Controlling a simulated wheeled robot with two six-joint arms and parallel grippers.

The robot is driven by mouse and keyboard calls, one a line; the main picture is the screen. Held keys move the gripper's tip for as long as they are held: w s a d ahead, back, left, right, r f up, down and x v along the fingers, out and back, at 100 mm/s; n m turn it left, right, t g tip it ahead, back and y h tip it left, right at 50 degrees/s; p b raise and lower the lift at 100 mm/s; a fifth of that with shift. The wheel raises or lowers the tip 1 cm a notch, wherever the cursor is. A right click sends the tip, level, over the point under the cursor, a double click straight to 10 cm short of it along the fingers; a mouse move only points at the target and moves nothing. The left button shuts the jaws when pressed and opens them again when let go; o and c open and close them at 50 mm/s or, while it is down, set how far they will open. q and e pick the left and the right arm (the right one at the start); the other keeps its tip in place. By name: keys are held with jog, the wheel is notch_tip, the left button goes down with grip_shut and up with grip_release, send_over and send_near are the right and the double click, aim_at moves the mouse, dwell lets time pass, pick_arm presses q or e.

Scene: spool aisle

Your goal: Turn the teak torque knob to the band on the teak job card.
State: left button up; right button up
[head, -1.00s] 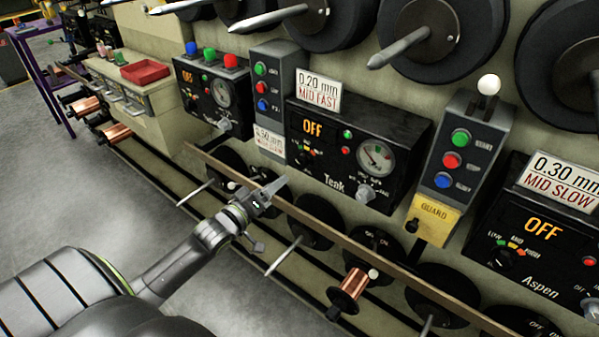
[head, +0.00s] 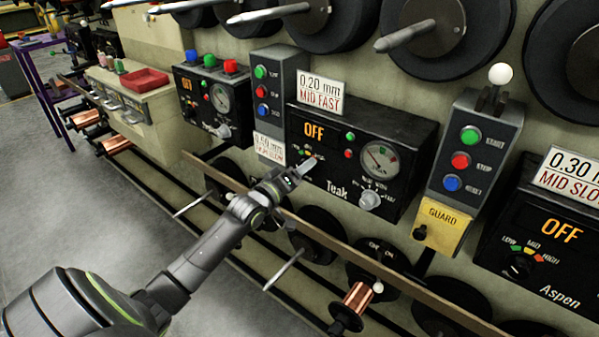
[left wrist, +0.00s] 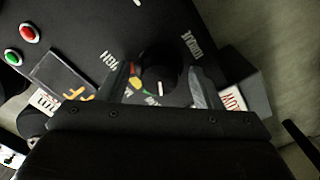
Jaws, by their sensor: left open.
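The dark Teak panel (head: 405,200) stands on the wall, its display reading OFF. The card above it (head: 320,93) reads 0.20 mm MID FAST. My left gripper (head: 307,164) is at the panel's lower left, in front of the torque knob, which it mostly hides in the head view. In the left wrist view the black knob (left wrist: 158,68) sits between the spread fingers (left wrist: 163,72), with a gap on each side. Its white mark points down in that picture, near the coloured bands; HIGH is to the left. My right gripper is not in view.
A gauge and a grey knob (head: 369,199) are on the panel's right. A grey button box with a yellow GUARD plate (head: 442,216) stands to the right, another button box (head: 270,98) to the left. A wooden rail (head: 330,236) runs below.

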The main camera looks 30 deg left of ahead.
pick_arm(q)
jog(key=c, duration=1)
jog(key=shift+m, duration=0.4)
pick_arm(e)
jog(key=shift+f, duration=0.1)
pick_arm(q)
jog(key=shift+f+m+b, duration=0.1)
jog(key=shift+m+b, duration=1.8)
jog(key=shift+m, duration=3.7)
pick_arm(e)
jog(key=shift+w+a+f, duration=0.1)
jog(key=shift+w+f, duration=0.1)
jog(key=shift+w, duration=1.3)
